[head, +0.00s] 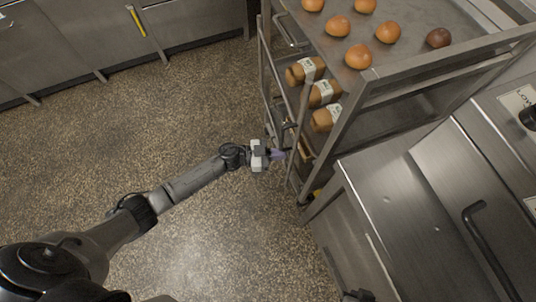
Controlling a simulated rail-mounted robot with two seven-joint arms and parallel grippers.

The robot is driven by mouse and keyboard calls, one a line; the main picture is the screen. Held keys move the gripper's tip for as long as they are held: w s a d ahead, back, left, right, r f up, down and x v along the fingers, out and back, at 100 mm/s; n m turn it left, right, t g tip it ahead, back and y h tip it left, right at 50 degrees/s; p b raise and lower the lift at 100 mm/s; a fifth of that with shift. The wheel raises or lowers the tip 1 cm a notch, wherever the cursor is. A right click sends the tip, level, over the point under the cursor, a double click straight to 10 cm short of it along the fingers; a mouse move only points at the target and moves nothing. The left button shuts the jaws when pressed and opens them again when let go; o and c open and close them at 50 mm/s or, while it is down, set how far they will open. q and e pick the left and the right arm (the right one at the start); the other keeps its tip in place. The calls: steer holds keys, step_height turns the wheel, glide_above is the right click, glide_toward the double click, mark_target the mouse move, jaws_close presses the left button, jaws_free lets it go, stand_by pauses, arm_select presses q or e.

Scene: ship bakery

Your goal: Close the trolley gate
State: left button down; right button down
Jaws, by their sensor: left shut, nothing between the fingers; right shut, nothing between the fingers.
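The trolley (350,108) is a metal rack at the upper right. Its gate (264,70), a frame of thin metal bars, stands along the trolley's left side. I cannot tell exactly how far the gate stands from the rack. My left gripper (279,155) is shut and empty at the lower part of the gate, close to its bars. Whether the fingertips touch a bar is unclear.
Round buns (338,26) lie on the trolley's top tray, one darker (438,38). Labelled brown loaves (305,70) sit on a lower shelf. A steel cabinet (420,210) with a handle stands at lower right. Steel counters (60,50) line the upper left. The speckled floor (150,120) is clear.

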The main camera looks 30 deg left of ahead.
arm_select(q)
steer(key=shift+w+d, duration=0.3)
steer(key=shift+d, duration=0.2)
arm_select(e)
steer(key=shift+f, duration=0.2)
